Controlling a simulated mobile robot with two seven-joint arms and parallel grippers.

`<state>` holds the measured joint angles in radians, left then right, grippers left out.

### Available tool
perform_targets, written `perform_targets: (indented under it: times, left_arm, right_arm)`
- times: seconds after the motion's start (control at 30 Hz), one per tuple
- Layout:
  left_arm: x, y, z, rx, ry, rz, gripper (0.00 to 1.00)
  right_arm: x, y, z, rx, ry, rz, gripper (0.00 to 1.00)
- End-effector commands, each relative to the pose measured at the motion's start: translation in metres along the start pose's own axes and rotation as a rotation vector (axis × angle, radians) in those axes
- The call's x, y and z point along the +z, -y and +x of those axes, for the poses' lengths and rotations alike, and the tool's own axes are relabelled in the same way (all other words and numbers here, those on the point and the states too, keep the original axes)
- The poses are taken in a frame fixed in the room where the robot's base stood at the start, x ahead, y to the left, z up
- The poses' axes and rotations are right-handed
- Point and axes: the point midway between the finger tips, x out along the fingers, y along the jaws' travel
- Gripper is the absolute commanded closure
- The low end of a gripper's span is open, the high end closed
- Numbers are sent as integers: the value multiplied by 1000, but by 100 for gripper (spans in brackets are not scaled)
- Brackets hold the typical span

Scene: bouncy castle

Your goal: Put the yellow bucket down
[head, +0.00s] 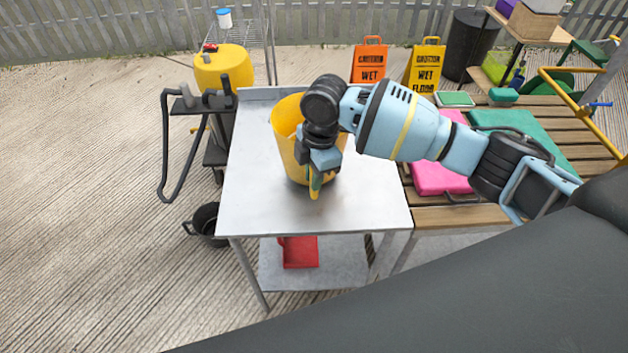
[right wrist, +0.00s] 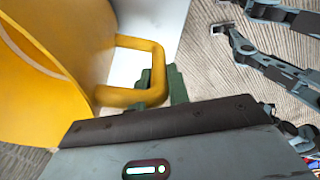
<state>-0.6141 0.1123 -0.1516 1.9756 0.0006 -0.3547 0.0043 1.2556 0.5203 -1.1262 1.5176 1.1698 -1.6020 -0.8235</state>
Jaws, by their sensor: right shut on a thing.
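The yellow bucket (head: 290,123) is upright at the metal table (head: 255,208), near its middle. A dark shadow lies right under its base; I cannot tell whether it touches the top or hangs just above it. My right gripper (head: 315,178) is in front of the bucket and shut on its handle. In the right wrist view the bucket (right wrist: 50,95) fills the left side, and its yellow handle loop (right wrist: 152,50) passes at the green fingers (right wrist: 162,88). My arm hides part of the bucket's rim and right side. My left gripper is not in view.
The tabletop is bare around the bucket. A red object (head: 299,252) lies on the lower shelf. A cart with a yellow tub (head: 223,70) stands left, with a black bucket (head: 207,220) on the ground. Wet-floor signs (head: 425,65) stand behind; a wooden table (head: 455,217) is at right.

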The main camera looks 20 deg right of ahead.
Motion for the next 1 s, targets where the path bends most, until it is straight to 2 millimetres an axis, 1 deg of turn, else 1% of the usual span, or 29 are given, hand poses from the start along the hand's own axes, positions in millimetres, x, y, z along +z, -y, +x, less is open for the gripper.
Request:
perform_targets:
  times: [0.03,0.1,0.17,0.53,0.57,0.7,0.73,1.0]
  left_arm:
    - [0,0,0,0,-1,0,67]
    - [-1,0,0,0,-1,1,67]
    - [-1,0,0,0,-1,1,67]
    - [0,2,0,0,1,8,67]
    - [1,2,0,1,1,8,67]
    - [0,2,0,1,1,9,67]
    - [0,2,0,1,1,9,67]
    - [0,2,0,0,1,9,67]
  right_arm:
    - [1,0,8,0,0,1,100]
    - [2,0,16,-1,0,0,100]
    - [2,0,21,1,0,1,100]
    - [3,0,25,1,-1,0,100]
    - [3,0,26,-1,-1,1,81]
    - [3,0,25,-1,-1,1,63]
    - [3,0,25,-1,-1,1,60]
    - [3,0,24,0,-1,1,60]
